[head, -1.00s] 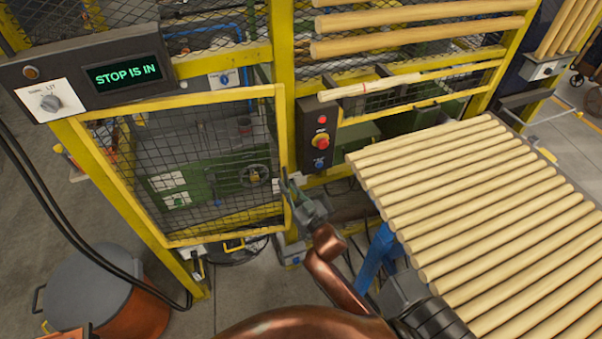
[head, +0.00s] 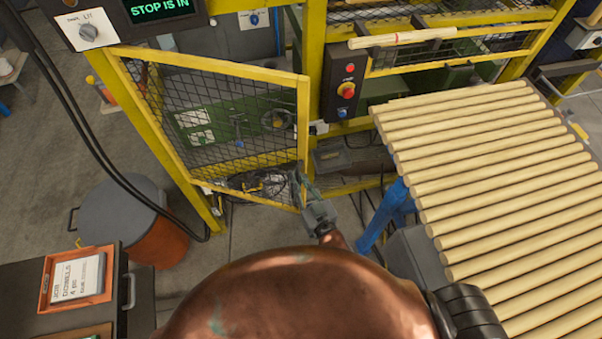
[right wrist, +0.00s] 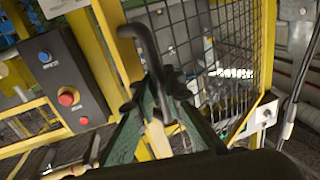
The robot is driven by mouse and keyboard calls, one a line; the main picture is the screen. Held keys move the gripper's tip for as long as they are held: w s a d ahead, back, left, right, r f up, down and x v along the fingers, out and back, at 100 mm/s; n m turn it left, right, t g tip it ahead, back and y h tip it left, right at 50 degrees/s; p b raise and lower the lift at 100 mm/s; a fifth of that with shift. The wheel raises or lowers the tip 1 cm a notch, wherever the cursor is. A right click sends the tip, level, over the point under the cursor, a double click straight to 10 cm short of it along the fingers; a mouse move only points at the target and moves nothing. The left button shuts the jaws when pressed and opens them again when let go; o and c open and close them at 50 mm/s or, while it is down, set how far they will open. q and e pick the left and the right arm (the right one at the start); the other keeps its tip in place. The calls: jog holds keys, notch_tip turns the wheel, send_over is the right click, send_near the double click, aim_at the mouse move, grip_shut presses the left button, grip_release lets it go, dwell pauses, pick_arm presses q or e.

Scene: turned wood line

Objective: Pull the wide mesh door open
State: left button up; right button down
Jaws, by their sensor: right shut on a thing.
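The wide mesh door (head: 228,66) has a yellow frame and dark wire mesh. In the head view it stands partly open, its right edge swung out from the yellow post toward me. My right gripper (head: 308,190) is at the lower part of that edge. In the right wrist view the gripper's green fingers (right wrist: 160,92) are shut on the dark bent door handle (right wrist: 140,38), with mesh behind. My left gripper is not in view.
A rack of wooden rods (head: 490,180) stands close on the right, on blue legs. A control box with a red button (head: 346,90) is on the post. A lidded drum (head: 125,205) and a dark cabinet with an orange tray (head: 75,280) are at left. Some floor below the door is clear.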

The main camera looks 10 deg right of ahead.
jog(key=c, duration=2.1)
grip_release()
jog(key=shift+d, duration=0.25)
jog(key=shift+o, duration=0.3)
jog(key=shift+a, duration=0.15)
jog(key=v, duration=1.2)
jog(key=shift+c, duration=0.3)
